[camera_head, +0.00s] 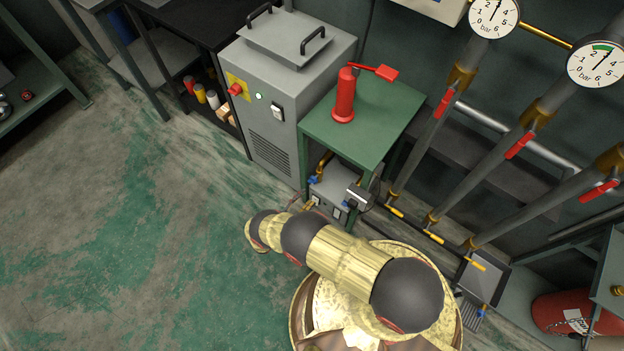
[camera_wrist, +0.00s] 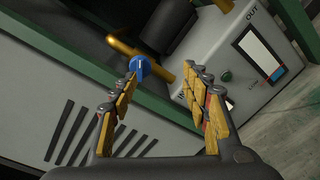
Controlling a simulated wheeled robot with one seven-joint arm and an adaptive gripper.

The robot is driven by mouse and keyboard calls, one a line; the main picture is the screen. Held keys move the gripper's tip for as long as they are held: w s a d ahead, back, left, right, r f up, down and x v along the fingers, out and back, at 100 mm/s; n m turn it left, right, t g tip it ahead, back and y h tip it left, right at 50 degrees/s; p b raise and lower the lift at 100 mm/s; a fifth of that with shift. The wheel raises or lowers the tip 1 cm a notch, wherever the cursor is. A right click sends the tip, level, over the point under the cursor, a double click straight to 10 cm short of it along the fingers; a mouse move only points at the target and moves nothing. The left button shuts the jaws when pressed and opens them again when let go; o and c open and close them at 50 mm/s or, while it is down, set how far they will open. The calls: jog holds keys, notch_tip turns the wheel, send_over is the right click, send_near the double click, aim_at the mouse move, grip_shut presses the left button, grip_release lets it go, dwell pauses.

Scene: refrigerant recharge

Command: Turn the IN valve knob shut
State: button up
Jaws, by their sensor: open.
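The blue IN valve knob (camera_wrist: 140,67) sits on a brass pipe fitting (camera_wrist: 168,76) at the grey recovery unit (camera_wrist: 215,60). In the wrist view, my gripper (camera_wrist: 162,70) is open, with one yellow finger on each side. The knob shows at the left fingertip, which partly overlaps it. I cannot tell whether they touch. Part of an IN label shows by the right finger, and OUT is printed farther up. In the head view, a blue knob (camera_head: 314,180) shows on the unit (camera_head: 328,196) under the green table; my gripper is mostly hidden by the arm.
The green table (camera_head: 385,112) with a red hand pump (camera_head: 345,95) stands over the unit. A grey cabinet (camera_head: 285,85) is close on its left. Pipes with red levers (camera_head: 518,146) and gauges are at the right. The floor (camera_head: 130,220) at left is clear.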

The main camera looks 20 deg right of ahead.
aim_at(312, 182)
jog(key=shift+m+t, duration=0.4)
jog(key=shift+t, duration=0.2)
jog(key=shift+w+d+r+b, duration=0.2)
jog(key=shift+w+d+r, duration=0.15)
jog(key=shift+w+d, duration=0.65)
jog(key=shift+w+d+r+b, duration=0.3)
jog(key=shift+w+d, duration=0.45)
jog(key=shift+w, duration=0.35)
jog(key=shift+w+d+r+b, duration=0.15)
jog(key=shift+w+d+r, duration=0.2)
jog(key=shift+w+d, duration=0.65)
jog(key=shift+a, duration=0.1)
jog(key=c, duration=1.1)
